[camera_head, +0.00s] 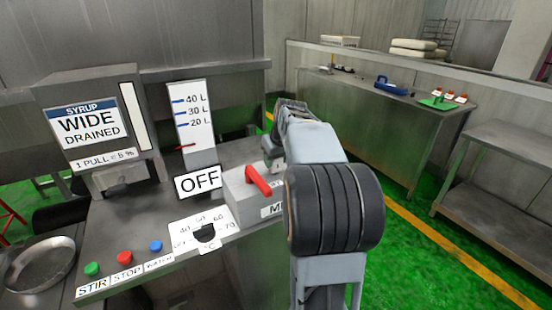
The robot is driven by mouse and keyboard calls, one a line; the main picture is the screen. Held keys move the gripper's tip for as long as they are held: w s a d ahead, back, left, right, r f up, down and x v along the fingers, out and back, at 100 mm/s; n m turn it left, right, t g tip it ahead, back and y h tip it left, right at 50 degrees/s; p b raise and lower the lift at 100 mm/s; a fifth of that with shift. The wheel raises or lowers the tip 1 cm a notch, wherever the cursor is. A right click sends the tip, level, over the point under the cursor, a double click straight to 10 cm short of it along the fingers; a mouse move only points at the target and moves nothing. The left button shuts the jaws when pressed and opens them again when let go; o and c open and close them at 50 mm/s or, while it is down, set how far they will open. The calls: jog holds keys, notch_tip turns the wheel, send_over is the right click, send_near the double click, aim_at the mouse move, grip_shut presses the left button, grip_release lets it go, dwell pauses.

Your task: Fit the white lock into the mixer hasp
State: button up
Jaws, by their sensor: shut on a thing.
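The mixer switch box (248,198) is a grey box with a red handle (258,180) at the right end of the steel console. Its label is partly hidden by my arm, with only an "M" showing. My gripper (272,158) points down just behind the red handle, at the back of the box. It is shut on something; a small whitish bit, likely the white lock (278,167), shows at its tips. The hasp cannot be made out clearly behind the handle and my arm. Whether the lock touches it cannot be told.
An OFF sign (198,181), a level gauge (192,115), a dial plate (205,233) and coloured buttons (124,257) are on the console. A far bench (355,100) holds a blue tool and a green board with red-and-white items. Green floor is open to the right.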

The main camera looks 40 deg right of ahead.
jog(key=shift+f+b, duration=0.35)
jog(key=shift+f, duration=0.15)
jog(key=o, duration=1)
jog(key=p+v, duration=0.1)
jog(key=v, duration=1.3)
jog(key=shift+w, duration=0.1)
jog(key=shift+a, duration=0.1)
jog(key=shift+n+g+y, duration=0.3)
jog(key=shift+n+g, duration=0.2)
jog(key=shift+n, duration=0.3)
jog(key=s+a+f+p, duration=0.1)
jog(key=s+a+f, duration=0.3)
jog(key=a, duration=0.3)
jog(key=s+a+f+p, duration=0.1)
jog(key=s+a+f, duration=0.3)
jog(key=a+f, duration=0.3)
jog(key=s+a+f+p, duration=0.1)
jog(key=s+a+f, duration=0.3)
jog(key=a+f, duration=0.2)
jog(key=shift+s+a+f, duration=0.1)
jog(key=shift+a, duration=1.2)
